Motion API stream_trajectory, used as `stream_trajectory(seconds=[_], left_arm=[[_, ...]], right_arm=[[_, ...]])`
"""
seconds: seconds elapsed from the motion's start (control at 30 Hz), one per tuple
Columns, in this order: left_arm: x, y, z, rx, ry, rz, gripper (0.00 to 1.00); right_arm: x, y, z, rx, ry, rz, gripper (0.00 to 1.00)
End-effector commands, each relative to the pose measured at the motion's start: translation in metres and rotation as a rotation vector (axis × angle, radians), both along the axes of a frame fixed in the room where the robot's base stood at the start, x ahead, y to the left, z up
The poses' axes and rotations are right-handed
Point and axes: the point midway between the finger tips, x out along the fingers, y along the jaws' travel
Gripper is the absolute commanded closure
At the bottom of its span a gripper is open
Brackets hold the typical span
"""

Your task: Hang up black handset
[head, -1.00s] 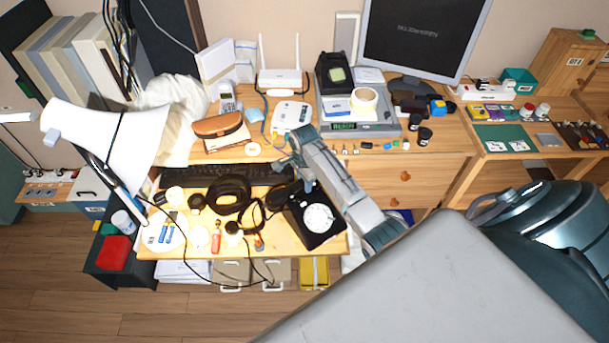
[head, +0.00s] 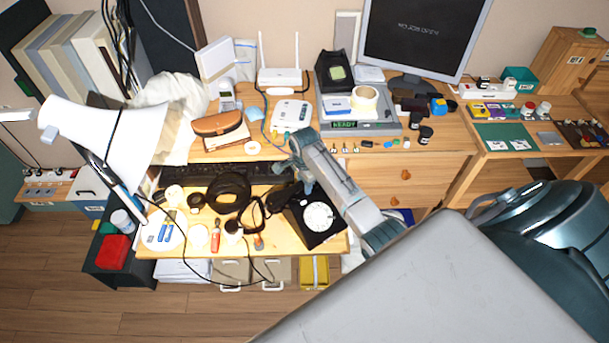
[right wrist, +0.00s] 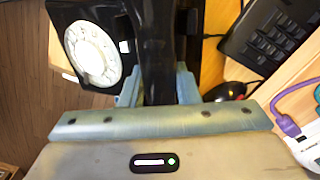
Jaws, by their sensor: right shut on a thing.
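The black telephone (head: 326,232) with a white round dial (head: 319,216) sits at the right end of the low front desk. It also shows in the right wrist view (right wrist: 72,15), upper left. My right gripper (head: 304,187) is by the upper left of the phone in the head view. In the right wrist view the gripper (right wrist: 157,88) is shut on the black handset (right wrist: 156,45), which runs up between the fingers, beside the dial. In the head view the handset (head: 283,196) is a dark shape left of the dial, partly hidden by my arm. My left gripper is not in view.
A black keyboard (head: 225,172) lies behind, also in the right wrist view (right wrist: 270,35). A label printer or scale (head: 362,122) stands on the raised shelf. A white lamp (head: 105,135) stands at left.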

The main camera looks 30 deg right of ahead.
Motion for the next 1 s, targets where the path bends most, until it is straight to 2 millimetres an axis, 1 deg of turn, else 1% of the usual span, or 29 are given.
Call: stream_trajectory(seconds=[0.1, 0.3, 0.33, 0.43, 0.77, 0.87, 1.0], left_arm=[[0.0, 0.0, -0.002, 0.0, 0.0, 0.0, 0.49], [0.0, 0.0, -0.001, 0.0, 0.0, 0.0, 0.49], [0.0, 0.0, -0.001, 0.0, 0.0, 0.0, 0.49], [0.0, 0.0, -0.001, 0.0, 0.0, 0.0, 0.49], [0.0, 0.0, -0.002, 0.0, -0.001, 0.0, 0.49], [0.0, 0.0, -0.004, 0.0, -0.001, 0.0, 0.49], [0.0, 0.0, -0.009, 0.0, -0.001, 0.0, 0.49]], right_arm=[[0.0, 0.0, -0.003, 0.0, 0.0, 0.0, 1.0], [0.0, 0.0, -0.002, 0.0, 0.0, 0.0, 1.0], [0.0, 0.0, -0.002, 0.0, 0.0, 0.0, 0.65], [0.0, 0.0, -0.002, 0.0, 0.0, 0.0, 0.46], [0.0, 0.0, -0.001, 0.0, 0.0, 0.0, 0.46], [0.0, 0.0, 0.008, -0.001, -0.002, 0.0, 0.46], [0.001, 0.0, 0.034, -0.002, -0.005, 0.0, 0.46]])
